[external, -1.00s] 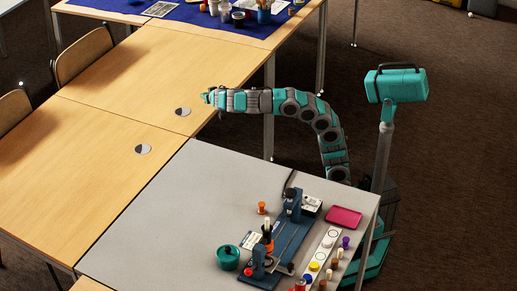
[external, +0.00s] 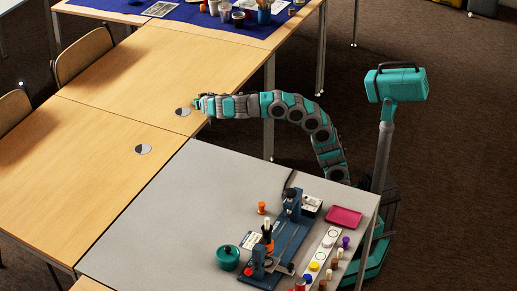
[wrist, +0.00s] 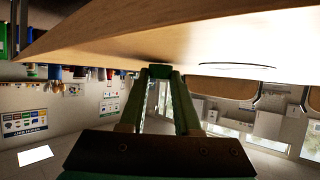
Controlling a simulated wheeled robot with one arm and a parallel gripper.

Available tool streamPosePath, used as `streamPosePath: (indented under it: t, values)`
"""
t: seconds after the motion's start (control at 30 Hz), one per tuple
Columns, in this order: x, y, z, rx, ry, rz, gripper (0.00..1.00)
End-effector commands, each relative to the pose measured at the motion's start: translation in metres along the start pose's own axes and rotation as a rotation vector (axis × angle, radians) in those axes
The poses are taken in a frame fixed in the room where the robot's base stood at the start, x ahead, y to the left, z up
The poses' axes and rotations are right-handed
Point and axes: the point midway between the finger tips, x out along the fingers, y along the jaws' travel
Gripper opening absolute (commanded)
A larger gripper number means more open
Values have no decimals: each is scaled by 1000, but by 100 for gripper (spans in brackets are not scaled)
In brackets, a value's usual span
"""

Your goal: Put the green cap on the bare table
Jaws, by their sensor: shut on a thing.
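My gripper (external: 200,104) is low over the bare wooden table (external: 170,75), near its right edge and just right of a round grey-and-white disc. In the wrist view my gripper's two green fingers (wrist: 160,74) close together at their tips. A small dark green piece, the green cap (wrist: 157,69), shows between the fingertips. The wrist picture is upside down, with the wooden tabletop (wrist: 205,40) across its upper part. The cap is close to the tabletop; I cannot tell if it touches. In the external view the cap cannot be told apart from the green gripper.
Grey-and-white discs lie on the wooden tables, one (external: 183,112) beside my gripper and another (external: 143,149) nearer. The grey table (external: 160,220) in front holds a blue device, a green pot (external: 228,257) and a pink tray (external: 344,217). A blue cloth (external: 185,18) with jars lies at the back.

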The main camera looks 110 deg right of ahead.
Motion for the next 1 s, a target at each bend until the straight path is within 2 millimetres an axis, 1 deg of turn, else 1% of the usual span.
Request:
streamPosePath:
  t: [0.37,0.4,0.6,0.87,1.0]
  values:
    - [2,0,4,1,0,-1,0]
    - [1,0,4,0,0,-1,29]
    - [1,0,3,0,0,-1,52]
    - [1,0,2,0,0,-1,52]
    - [-2,0,-4,-1,0,-1,52]
